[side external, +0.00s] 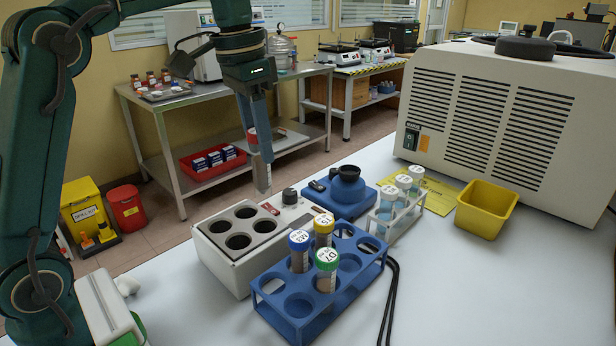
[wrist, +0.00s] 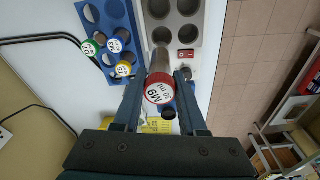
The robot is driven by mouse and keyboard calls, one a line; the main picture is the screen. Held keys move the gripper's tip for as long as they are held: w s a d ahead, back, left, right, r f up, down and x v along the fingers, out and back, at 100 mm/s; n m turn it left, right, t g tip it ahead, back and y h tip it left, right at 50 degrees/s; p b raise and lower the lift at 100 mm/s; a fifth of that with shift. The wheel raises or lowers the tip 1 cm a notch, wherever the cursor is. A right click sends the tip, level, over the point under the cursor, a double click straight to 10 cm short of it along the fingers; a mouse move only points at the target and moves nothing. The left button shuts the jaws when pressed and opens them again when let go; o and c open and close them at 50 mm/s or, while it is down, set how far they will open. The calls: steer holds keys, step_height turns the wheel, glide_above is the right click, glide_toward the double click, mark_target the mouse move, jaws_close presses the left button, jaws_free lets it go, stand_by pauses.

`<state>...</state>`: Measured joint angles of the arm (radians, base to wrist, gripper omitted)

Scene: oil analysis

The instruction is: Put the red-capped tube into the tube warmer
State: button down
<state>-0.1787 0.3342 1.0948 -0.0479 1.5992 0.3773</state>
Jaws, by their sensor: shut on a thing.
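My gripper (side external: 257,142) is shut on the red-capped tube (side external: 263,175) and holds it roughly upright in the air above the bench. In the wrist view the tube's red cap (wrist: 159,88), with a white label reading "M9", sits between my fingers (wrist: 158,80). The tube warmer (side external: 227,272) is a white box with several round dark wells that look empty. The tube hangs above the warmer's back right part in the side view, clear of it. In the wrist view the wells of the warmer (wrist: 174,47) lie beyond the tube.
A blue rack (side external: 318,310) beside the warmer holds blue-, yellow- and green-capped tubes. A blue device with a black top (side external: 346,190), a rack of white-capped vials (side external: 395,215) and a yellow bin (side external: 486,208) stand to the right. A large beige machine (side external: 500,120) stands behind.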

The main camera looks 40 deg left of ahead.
steer(key=shift+s+a+f, duration=0.1)
steer(key=shift+f, duration=5.5)
steer(key=shift+c, duration=1.9)
jaws_free()
